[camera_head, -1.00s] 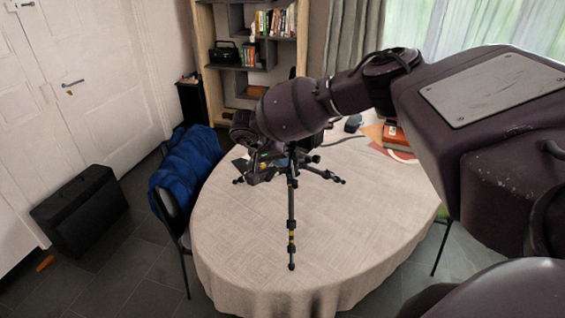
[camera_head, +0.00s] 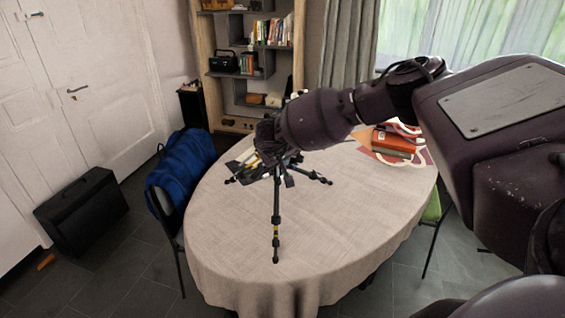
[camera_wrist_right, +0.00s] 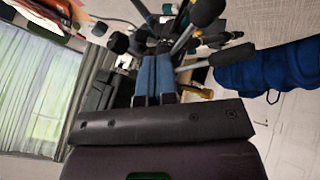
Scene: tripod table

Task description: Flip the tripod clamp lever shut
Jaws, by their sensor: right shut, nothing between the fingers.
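A black tripod (camera_head: 276,215) stands on the table with its legs spread. Its top is mostly hidden behind my right wrist in the head view. In the right wrist view several dark tripod rods and knobs (camera_wrist_right: 205,12) lie just beyond the fingers. I cannot make out the clamp lever or its position. My right gripper (camera_head: 273,160) is at the tripod's upper part, pointing down. In the right wrist view its blue fingers (camera_wrist_right: 155,68) are together with nothing between them. I cannot tell whether they touch the tripod. My left gripper is not in view.
The oval table (camera_head: 325,225) has a pale cloth, with clear room in front and right of the tripod. A red-orange box or book (camera_head: 394,143) lies at the back right. A chair with a blue cloth or jacket (camera_head: 182,165) stands left. A black case (camera_head: 82,212) is on the floor.

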